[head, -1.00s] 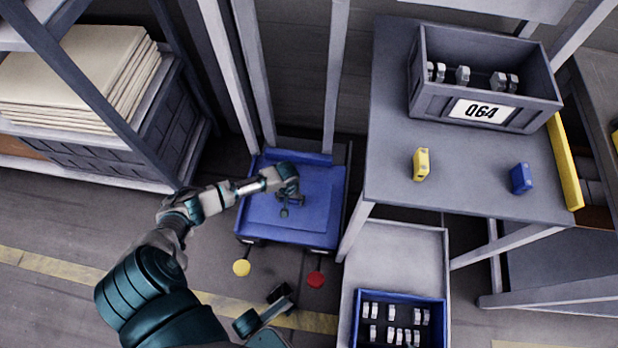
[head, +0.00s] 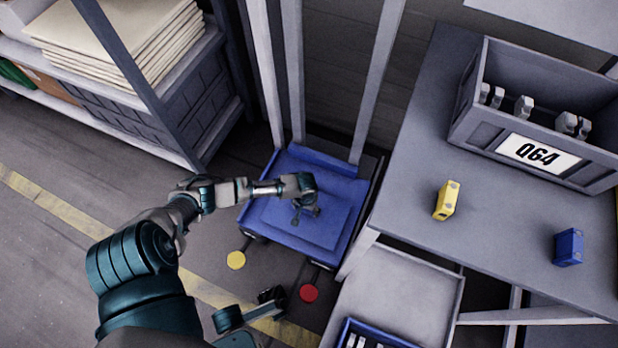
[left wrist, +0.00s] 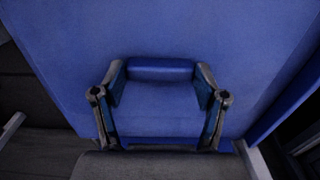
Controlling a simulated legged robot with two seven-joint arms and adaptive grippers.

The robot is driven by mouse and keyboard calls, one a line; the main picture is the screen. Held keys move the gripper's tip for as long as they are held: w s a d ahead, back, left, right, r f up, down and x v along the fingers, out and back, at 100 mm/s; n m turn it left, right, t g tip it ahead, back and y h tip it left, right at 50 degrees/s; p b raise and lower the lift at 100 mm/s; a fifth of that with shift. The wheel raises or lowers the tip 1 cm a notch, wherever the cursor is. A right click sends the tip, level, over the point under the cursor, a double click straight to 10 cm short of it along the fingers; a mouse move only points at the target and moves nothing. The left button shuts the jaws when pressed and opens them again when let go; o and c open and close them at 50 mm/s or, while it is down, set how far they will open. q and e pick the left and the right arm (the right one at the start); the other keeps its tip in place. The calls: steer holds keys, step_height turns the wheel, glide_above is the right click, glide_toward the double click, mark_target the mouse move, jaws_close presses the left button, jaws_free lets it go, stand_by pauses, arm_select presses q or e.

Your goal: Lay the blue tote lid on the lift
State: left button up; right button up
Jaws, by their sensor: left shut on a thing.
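The blue tote lid (head: 330,222) is a flat blue panel over the deck of the blue lift (head: 348,184), within its outline. I cannot tell whether it touches the deck. My left gripper (head: 305,210) is above the lid and shut on it. In the left wrist view, the gripper's fingers (left wrist: 160,103) are on either side of a raised blue grip bar, and the lid (left wrist: 160,30) fills most of the picture. Part of my right gripper (head: 256,306) shows at the bottom edge; its opening is unclear.
A yellow disc (head: 236,260) and a red disc (head: 308,293) stand in front of the lift. A grey table (head: 410,180) is to its right, with a grey crate (head: 490,140), a yellow block (head: 447,201) and a blue block (head: 568,247). Uprights stand behind the lift.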

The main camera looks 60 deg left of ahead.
arm_select(q)
steer(key=o, duration=1.6)
steer(key=shift+a, duration=0.1)
steer(key=shift+r, duration=0.15)
step_height(320, 180, up, 12)
steer(key=shift+f, duration=0.25)
